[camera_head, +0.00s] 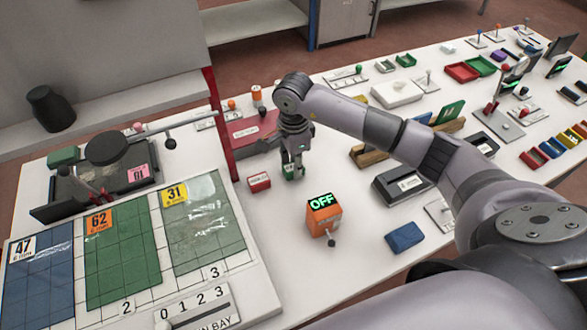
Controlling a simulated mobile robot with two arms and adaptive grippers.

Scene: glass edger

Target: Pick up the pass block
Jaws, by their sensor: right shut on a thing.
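A small green block (288,173), which looks like the pass block, is between the fingers of my right gripper (293,168). The right gripper points down and is shut on it, low over the white table. The fingers hide much of the block, and no lettering on it can be read. I cannot tell whether it still touches the table. A red block (259,183) with a white label lies just left of the gripper. My left gripper is not in view.
An orange box (323,216) reading OFF stands in front of the gripper, with a blue block (405,237) to its right. A red post (219,125) rises on the left. A board with glass sheets (202,222) fills the front left. Bare table lies around the orange box.

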